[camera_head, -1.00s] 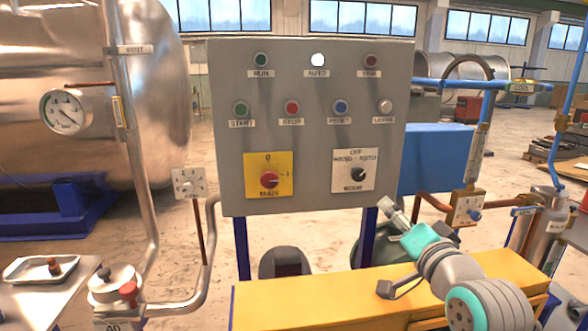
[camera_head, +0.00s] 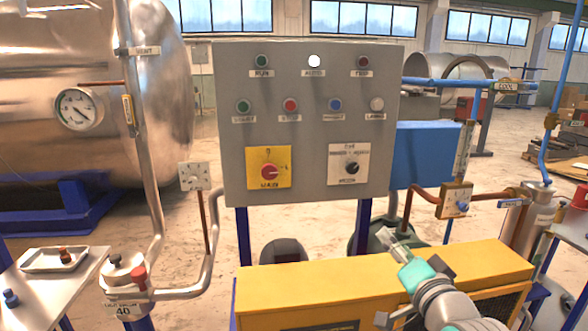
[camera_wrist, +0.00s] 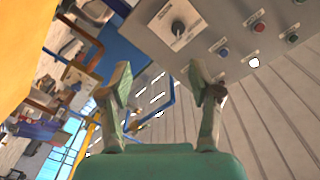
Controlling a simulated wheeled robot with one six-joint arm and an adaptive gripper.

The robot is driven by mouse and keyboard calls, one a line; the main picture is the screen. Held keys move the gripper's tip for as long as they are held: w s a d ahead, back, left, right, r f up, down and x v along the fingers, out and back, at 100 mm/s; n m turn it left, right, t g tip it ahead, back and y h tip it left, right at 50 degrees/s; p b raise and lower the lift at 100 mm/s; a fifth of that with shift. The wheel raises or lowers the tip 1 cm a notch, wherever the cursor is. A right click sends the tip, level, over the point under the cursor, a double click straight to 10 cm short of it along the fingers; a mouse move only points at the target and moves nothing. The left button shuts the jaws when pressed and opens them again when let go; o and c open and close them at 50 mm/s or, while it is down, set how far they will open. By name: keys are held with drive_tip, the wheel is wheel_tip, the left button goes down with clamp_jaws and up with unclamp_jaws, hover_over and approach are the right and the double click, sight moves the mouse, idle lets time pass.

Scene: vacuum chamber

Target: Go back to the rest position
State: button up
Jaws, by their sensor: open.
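My gripper (camera_head: 393,245) is at the lower right of the head view, in front of the control panel's lower right and above the yellow cabinet. In the wrist view my gripper (camera_wrist: 160,85) shows two fingers spread apart with nothing between them. The grey control panel (camera_head: 225,130) stands upright in the middle, with several buttons, a red main switch (camera_head: 269,172) on a yellow plate and a black selector (camera_head: 351,168) on a white plate. The panel (camera_wrist: 160,40) also fills the upper right of the wrist view. My gripper appears clear of the panel.
The yellow cabinet (camera_head: 330,285) lies under my arm. A large steel tank (camera_head: 70,60) with a gauge (camera_head: 79,109) stands at the left. Blue and copper pipes with a valve (camera_head: 457,201) stand right of my gripper. A tray (camera_head: 62,259) sits on the left table.

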drive_tip(key=s+f+n+g+h, duration=0.1)
drive_tip(key=s+f, duration=0.9)
drive_tip(key=f, duration=0.3)
drive_tip(key=s+f+n+h, duration=0.1)
drive_tip(key=s+f, duration=0.9)
drive_tip(key=f, duration=0.3)
drive_tip(key=s+f+n+g, duration=0.1)
drive_tip(key=s+n, duration=0.1)
drive_tip(key=s, duration=1.2)
drive_tip(key=s+a+f+n, duration=0.1)
drive_tip(key=s+f+n, duration=0.1)
drive_tip(key=s, duration=1.2)
drive_tip(key=shift+a+f+n+g, duration=0.2)
drive_tip(key=shift+f+n+g, duration=0.15)
drive_tip(key=shift+n, duration=0.35)
